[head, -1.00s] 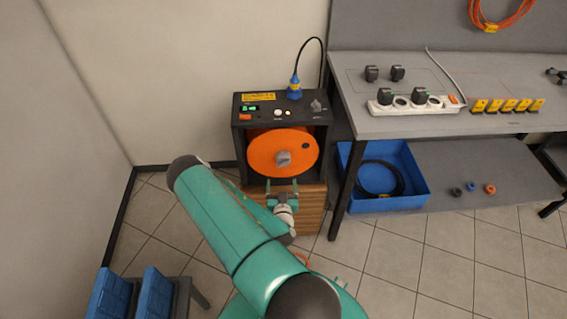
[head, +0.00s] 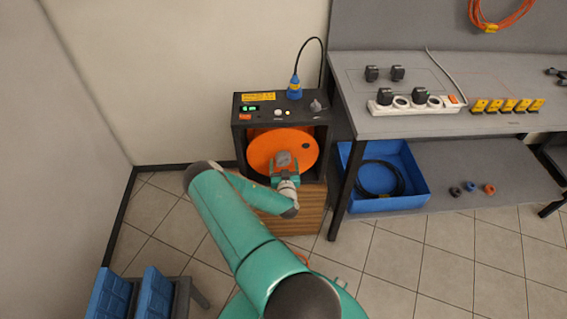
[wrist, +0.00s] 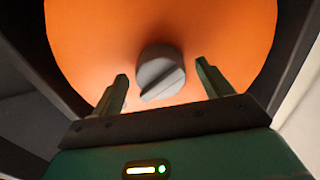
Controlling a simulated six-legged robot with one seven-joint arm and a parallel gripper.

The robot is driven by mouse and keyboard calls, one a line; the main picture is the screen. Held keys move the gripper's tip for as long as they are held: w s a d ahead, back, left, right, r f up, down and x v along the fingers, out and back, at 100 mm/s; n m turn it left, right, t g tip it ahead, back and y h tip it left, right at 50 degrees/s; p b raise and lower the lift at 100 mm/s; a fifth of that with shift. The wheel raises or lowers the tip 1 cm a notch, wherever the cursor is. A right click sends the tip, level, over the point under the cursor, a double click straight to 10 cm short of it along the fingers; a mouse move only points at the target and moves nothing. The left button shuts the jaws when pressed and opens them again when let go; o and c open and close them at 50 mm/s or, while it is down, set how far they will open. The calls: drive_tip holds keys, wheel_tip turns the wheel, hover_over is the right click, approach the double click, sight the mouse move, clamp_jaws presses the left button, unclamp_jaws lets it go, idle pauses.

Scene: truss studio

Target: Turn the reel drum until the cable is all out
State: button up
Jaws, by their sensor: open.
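The orange reel drum (head: 262,150) sits inside a black housing (head: 240,133) on a wooden box, left of the workbench. A grey knob with a slot (wrist: 160,76) sticks out of the middle of the drum's face. My gripper (head: 285,162) is right in front of the drum at the knob. In the wrist view my gripper (wrist: 162,85) is open, one finger on each side of the knob, with gaps between fingers and knob. The lower middle of the drum is hidden by my gripper in the head view. I see no cable on the drum's face.
The housing's top panel carries buttons, a green display (head: 250,108) and a blue plug (head: 295,89) with a black cable. The workbench (head: 400,125) with a power strip (head: 415,103) stands close on the right, a blue bin (head: 410,195) under it. Blue crates (head: 130,293) stand front left.

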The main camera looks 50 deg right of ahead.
drive_tip(key=shift+w+d, duration=0.45)
drive_tip(key=c, duration=1.4)
drive_tip(key=shift+o, duration=0.2)
